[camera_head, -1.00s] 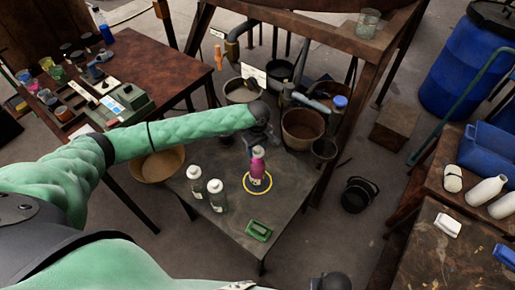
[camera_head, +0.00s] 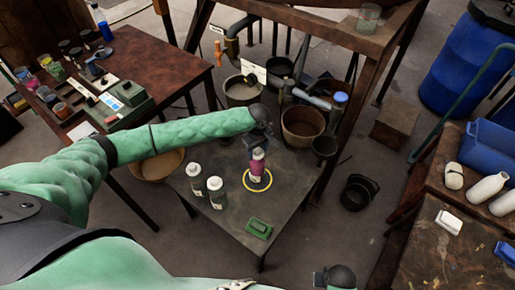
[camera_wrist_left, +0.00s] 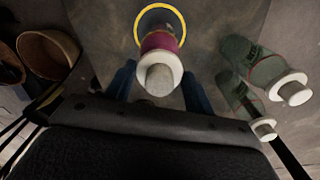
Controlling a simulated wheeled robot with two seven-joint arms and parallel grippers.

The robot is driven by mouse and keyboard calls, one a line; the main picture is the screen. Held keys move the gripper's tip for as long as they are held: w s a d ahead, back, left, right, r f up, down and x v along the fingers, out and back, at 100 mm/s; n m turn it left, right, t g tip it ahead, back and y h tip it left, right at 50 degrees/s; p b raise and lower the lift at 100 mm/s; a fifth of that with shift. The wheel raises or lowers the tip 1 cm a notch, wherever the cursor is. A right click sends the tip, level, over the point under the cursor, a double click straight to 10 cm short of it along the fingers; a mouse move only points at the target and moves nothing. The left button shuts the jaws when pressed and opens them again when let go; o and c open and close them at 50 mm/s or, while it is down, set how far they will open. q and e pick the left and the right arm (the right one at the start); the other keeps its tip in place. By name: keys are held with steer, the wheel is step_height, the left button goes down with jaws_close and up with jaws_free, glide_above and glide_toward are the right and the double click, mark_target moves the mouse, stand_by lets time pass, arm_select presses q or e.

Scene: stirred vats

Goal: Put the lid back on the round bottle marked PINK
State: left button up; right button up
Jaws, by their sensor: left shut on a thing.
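The round bottle with pink contents (camera_head: 257,166) stands upright inside a yellow ring (camera_head: 268,187) on the grey table (camera_head: 235,222). It also shows from above in the left wrist view (camera_wrist_left: 161,40). My left gripper (camera_head: 257,150) is right over the bottle's top. In the left wrist view its two blue fingers (camera_wrist_left: 160,72) are shut on a white lid with a pale knob (camera_wrist_left: 158,79). The lid lines up with the bottle's mouth. Whether it rests on the neck or is just above it, I cannot tell. The PINK lettering is too small to read.
Two dark green bottles with white tops (camera_head: 194,178) (camera_head: 216,192) stand left of the pink bottle. A green tray-like object (camera_head: 259,228) lies toward the front. Brown and dark buckets (camera_head: 302,126) stand behind the table. The table's right side is clear.

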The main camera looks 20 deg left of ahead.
stand_by(0.6)
arm_select(q)
steer(key=shift+p, duration=1.35)
stand_by(0.9)
steer(key=shift+f+p, duration=0.15)
steer(key=shift+p, duration=1.1)
stand_by(1.6)
steer(key=o, duration=1.5)
steer(key=shift+r+p, duration=3.5)
steer(key=shift+p, duration=0.5)
